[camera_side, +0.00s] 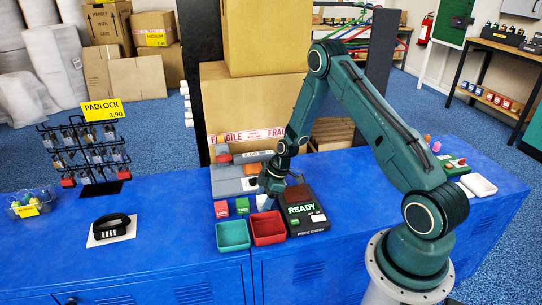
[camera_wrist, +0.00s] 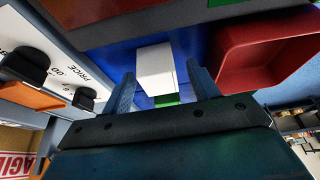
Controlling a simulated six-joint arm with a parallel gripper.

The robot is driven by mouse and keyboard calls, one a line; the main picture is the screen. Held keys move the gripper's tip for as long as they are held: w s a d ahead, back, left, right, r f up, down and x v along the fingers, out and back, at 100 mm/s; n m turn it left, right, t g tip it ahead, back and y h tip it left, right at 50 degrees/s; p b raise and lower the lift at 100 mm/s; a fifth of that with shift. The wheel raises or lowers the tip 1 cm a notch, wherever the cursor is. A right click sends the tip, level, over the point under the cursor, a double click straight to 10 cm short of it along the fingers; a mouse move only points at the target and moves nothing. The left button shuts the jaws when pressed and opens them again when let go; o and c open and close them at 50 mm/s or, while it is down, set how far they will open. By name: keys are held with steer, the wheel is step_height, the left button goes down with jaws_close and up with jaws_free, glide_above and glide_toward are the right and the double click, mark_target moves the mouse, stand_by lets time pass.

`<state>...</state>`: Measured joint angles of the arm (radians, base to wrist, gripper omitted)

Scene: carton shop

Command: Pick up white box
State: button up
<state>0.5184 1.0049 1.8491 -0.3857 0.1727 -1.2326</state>
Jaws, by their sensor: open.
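The white box (camera_side: 262,202) stands on the blue bench top, just behind the red tray and right of the green box. It also shows in the wrist view (camera_wrist: 155,70), upper middle, as a plain white block. My gripper (camera_side: 268,192) points down close above and behind the white box. In the wrist view my gripper (camera_wrist: 163,84) is open, with one blue finger on each side of the view below the box. The white box appears between the fingers or just beyond their tips; I cannot tell whether they touch it. Nothing is held.
A red box (camera_side: 221,209) and a green box (camera_side: 242,205) stand left of the white box. A teal tray (camera_side: 233,236) and a red tray (camera_side: 268,228) sit in front. A dark READY device (camera_side: 303,212) is close right. A grey scale (camera_side: 236,180) stands behind. The bench left is clearer.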

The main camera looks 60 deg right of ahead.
mark_target(263, 198)
steer(key=shift+c, duration=0.2)
steer(key=c, duration=1)
steer(key=shift+r, duration=0.2)
steer(key=shift+c, duration=0.2)
step_height(263, 198, up, 20)
steer(key=shift+f, duration=0.15)
stand_by(0.3)
